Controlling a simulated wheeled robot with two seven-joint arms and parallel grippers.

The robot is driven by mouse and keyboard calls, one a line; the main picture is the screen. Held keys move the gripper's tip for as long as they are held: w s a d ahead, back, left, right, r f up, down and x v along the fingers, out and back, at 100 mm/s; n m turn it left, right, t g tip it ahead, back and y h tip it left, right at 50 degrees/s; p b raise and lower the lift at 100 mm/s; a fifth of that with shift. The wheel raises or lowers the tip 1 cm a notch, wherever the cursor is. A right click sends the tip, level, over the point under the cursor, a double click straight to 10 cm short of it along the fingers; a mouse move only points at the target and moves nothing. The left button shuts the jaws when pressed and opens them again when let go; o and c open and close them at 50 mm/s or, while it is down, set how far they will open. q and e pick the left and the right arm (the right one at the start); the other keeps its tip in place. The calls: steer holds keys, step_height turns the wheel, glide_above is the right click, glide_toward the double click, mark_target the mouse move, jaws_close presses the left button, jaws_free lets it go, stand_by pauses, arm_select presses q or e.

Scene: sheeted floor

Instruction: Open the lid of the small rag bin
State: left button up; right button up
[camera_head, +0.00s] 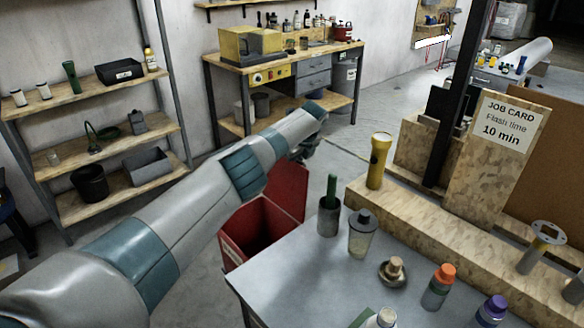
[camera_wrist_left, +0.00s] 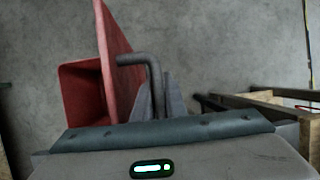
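The small red rag bin (camera_head: 235,245) stands on the floor beside the grey table, and its open top shows a dark inside. Its red lid (camera_head: 290,188) stands raised, roughly upright, at the far side of the opening. In the left wrist view the lid (camera_wrist_left: 118,55) is a tilted red panel beside the bin (camera_wrist_left: 80,95), with a dark bent handle (camera_wrist_left: 145,60) on its right face. My left gripper (camera_head: 306,147) is beyond the lid, mostly hidden by my arm. Its grey fingers (camera_wrist_left: 165,95) are close together beside the handle; whether they grip it is unclear. My right gripper is out of view.
The grey table (camera_head: 300,275) at the right of the bin holds a cup, jars and bottles near its edge. A wooden ledge (camera_head: 440,225) with a yellow flashlight (camera_head: 378,160) runs behind them. Shelves (camera_head: 110,145) stand at left. The floor beyond the bin is clear.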

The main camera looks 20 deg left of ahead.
mark_target(299, 161)
arm_select(q)
steer(key=shift+o, duration=0.5)
steer(key=shift+f, duration=0.2)
steer(key=shift+r, duration=0.1)
steer(key=b+v, duration=0.1)
steer(key=v, duration=0.8)
steer(key=shift+d, duration=0.1)
steer(key=b+v, duration=0.1)
steer(key=v, duration=0.7)
steer(key=shift+b, duration=0.35)
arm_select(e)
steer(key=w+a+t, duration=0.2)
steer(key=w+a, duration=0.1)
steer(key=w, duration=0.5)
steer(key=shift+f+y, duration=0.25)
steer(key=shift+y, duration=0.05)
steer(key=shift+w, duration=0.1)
